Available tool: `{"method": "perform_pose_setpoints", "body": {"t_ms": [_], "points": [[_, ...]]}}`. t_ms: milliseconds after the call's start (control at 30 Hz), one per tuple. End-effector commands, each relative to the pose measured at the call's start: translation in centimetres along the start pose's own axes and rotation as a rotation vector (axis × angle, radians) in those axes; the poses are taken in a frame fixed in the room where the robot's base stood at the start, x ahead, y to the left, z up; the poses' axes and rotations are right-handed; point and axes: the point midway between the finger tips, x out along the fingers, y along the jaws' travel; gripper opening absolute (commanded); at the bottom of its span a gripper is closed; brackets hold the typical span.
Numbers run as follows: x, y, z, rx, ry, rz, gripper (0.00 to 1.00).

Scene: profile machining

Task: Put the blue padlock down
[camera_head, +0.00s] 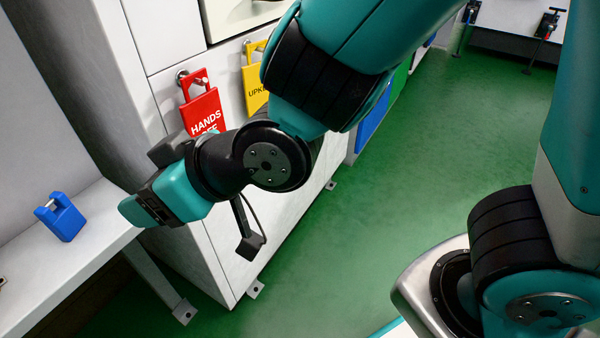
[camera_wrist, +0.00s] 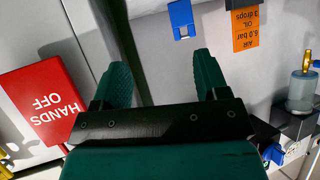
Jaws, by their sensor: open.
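The blue padlock (camera_head: 62,217) stands on the white bench top at the left of the head view. A blue piece that looks like the same padlock (camera_wrist: 181,18) shows at the top of the wrist view, beyond my fingertips and apart from them. My gripper (camera_wrist: 160,63) is open, its two green fingers spread with nothing between them. In the head view its teal body is just right of the padlock, near the bench's end; the fingers are not clearly visible there.
A red HANDS OFF tag (camera_head: 203,112) and a yellow tag (camera_head: 254,88) hang on the white cabinet beside my arm. The white bench (camera_head: 75,265) has bare surface around the padlock. An orange air-and-oil label (camera_wrist: 244,32) shows in the wrist view. Green floor (camera_head: 400,190) is open at right.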

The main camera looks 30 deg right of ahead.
Motion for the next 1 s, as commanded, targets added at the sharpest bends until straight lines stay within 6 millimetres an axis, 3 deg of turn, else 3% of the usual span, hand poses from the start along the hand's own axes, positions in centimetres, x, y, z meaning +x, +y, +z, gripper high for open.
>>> {"method": "perform_pose_setpoints", "body": {"t_ms": [100, 200, 400, 500, 633, 1000], "points": [[-3.4, 2.4, 1.2, 0.108, -0.191, 0.016, 0.68], [-6.9, 3.1, 2.8, 0.185, -0.366, 0.005, 0.68], [-13.8, 3.1, 5.4, 0.276, -0.648, -0.02, 0.68], [-15.9, 2.9, 6.2, 0.297, -0.731, -0.027, 0.68], [-17.3, 2.8, 6.7, 0.305, -0.781, -0.034, 0.68], [-17.4, 2.7, 6.8, 0.304, -0.787, -0.035, 0.68]]}}
